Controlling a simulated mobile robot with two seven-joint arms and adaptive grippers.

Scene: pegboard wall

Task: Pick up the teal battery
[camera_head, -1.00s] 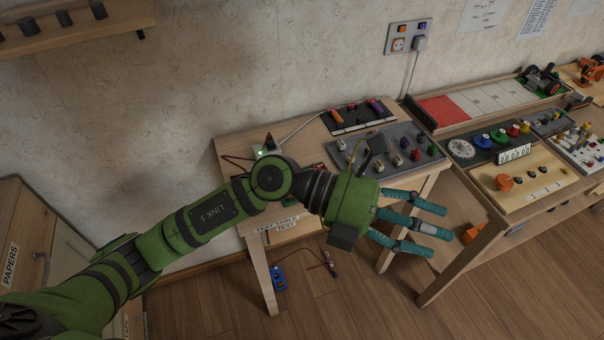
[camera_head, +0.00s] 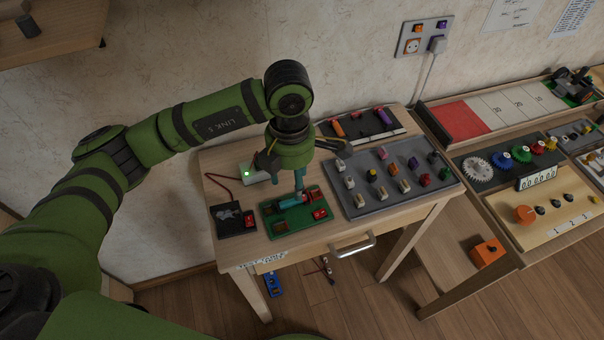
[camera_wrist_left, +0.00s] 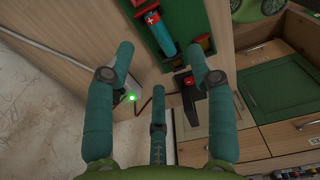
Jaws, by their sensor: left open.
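The teal battery (camera_head: 289,202) lies in a green holder board (camera_head: 276,224) on the small wooden table. In the left wrist view the teal battery (camera_wrist_left: 163,38) lies in the green holder, with a red end marked by a light cross. My left gripper (camera_head: 297,182) points down just above the holder, its fingers partly covering the battery. In the left wrist view the left gripper (camera_wrist_left: 161,74) has its three teal fingers spread, with nothing between them. The battery shows beyond the fingertips. My right gripper is not in view.
A black board with a red switch (camera_head: 236,221) sits left of the holder. A grey board (camera_head: 351,203) with several small parts lies to the right. A white box with a green light (camera_head: 254,175) and a cable stand behind. A black tray (camera_head: 352,138) lies at the back.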

